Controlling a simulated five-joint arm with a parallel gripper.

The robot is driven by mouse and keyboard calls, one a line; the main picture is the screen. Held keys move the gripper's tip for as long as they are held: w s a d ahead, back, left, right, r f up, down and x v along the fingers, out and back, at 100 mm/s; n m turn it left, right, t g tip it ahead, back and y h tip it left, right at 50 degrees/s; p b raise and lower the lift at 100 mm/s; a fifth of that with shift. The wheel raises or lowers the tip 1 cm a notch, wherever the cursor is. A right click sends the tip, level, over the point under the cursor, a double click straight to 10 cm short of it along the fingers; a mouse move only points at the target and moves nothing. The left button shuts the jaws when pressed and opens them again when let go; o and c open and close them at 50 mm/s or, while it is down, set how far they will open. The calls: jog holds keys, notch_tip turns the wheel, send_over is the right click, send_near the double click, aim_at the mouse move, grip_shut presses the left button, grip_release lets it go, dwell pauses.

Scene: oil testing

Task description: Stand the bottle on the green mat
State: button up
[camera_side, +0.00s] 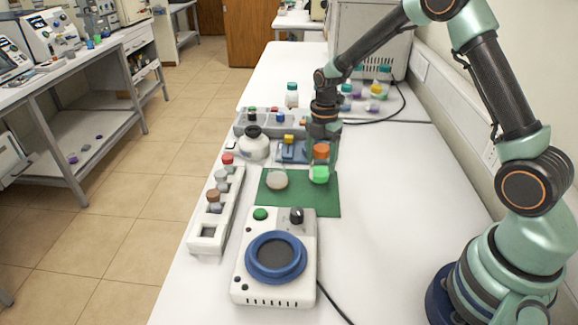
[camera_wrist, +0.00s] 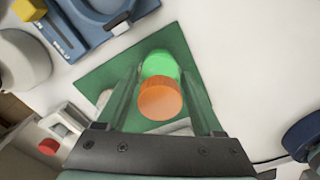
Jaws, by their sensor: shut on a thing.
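The bottle has an orange cap (camera_side: 321,151) and a bright green body (camera_side: 319,174). It is upright, and my gripper (camera_side: 323,160) is shut on it. In the wrist view the orange cap (camera_wrist: 160,98) and green body (camera_wrist: 160,66) lie between the two fingers of my gripper (camera_wrist: 163,88). The green mat (camera_side: 312,202) lies flat on the white table; it also shows in the wrist view (camera_wrist: 173,42). The bottle is over the mat's back right part. I cannot tell whether its base touches the mat.
A round glass dish or flask (camera_side: 277,180) is at the mat's left part. A white device with a blue ring (camera_side: 275,258) stands in front. A vial rack (camera_side: 208,238) is left, a white jar (camera_side: 253,145) behind. The table right of the mat is clear.

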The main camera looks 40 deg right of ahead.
jog(key=shift+f, duration=0.1)
jog(key=o, duration=1.5)
notch_tip(320, 180, up, 12)
jog(key=shift+f, duration=0.15)
jog(key=shift+s+a+r, duration=0.1)
jog(key=shift+s+r, duration=0.05)
jog(key=shift+r, duration=0.45)
jog(key=shift+s+a+r+m+t, duration=0.95)
jog(key=shift+s+r+m, duration=0.35)
jog(key=shift+s+m, duration=1.75)
jog(key=shift+s+a+r+m+t, duration=1.15)
jog(key=shift+s+m, duration=1.3)
jog(key=shift+m, duration=1.25)
jog(key=shift+s+a+r+m+t, duration=0.7)
jog(key=shift+s+r+m, duration=0.8)
jog(key=shift+s+m, duration=1.55)
